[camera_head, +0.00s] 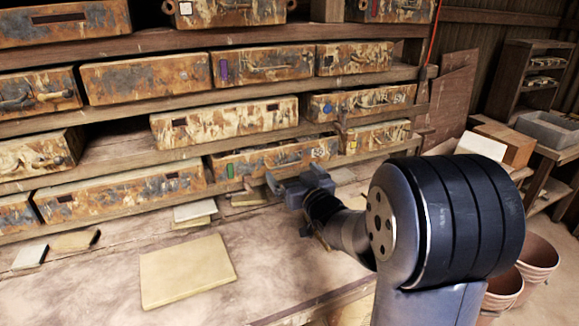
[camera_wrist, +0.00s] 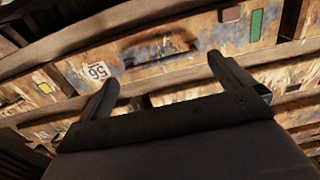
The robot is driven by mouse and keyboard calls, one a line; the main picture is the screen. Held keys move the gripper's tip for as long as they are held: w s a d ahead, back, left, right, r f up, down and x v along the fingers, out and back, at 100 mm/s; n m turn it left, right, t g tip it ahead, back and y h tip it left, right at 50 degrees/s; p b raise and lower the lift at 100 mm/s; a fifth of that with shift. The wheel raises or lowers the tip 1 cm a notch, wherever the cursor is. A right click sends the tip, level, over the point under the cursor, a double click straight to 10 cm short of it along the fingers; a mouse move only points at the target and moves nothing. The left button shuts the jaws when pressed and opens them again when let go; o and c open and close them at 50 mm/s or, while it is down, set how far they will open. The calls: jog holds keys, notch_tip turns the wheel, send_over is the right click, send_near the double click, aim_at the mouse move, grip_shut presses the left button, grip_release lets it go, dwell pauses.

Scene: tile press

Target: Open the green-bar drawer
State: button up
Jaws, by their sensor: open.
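The green-bar drawer (camera_head: 272,158) is in the lower row of the rack, a rusty, paint-worn box front with a green bar at its left end and a number label at its right. It looks shut. In the wrist view its front (camera_wrist: 205,38) appears turned over, with the green bar (camera_wrist: 256,25) at upper right, the label reading 56 at left and a dark handle (camera_wrist: 165,50) between. My gripper (camera_head: 290,181) is open and empty, in front of and a little below the drawer. In the wrist view its fingertips (camera_wrist: 163,70) point toward the handle, apparently apart from it.
A drawer with a yellow mark (camera_head: 375,136) sits to the right, and a blue-marked one (camera_head: 360,102) above it. A drawer above (camera_head: 225,122) juts out. A pale tile (camera_head: 187,270) lies on the bench (camera_head: 110,300); small tiles lie near the rack. Pots (camera_head: 536,258) stand at right.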

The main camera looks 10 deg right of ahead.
aim_at(287, 166)
jog(key=shift+w+a, duration=0.2)
jog(key=shift+w, duration=0.65)
jog(key=shift+w+a, duration=0.15)
jog(key=shift+w, duration=0.7)
jog(key=shift+c, duration=0.3)
jog(key=shift+s, duration=0.1)
jog(key=c, duration=1)
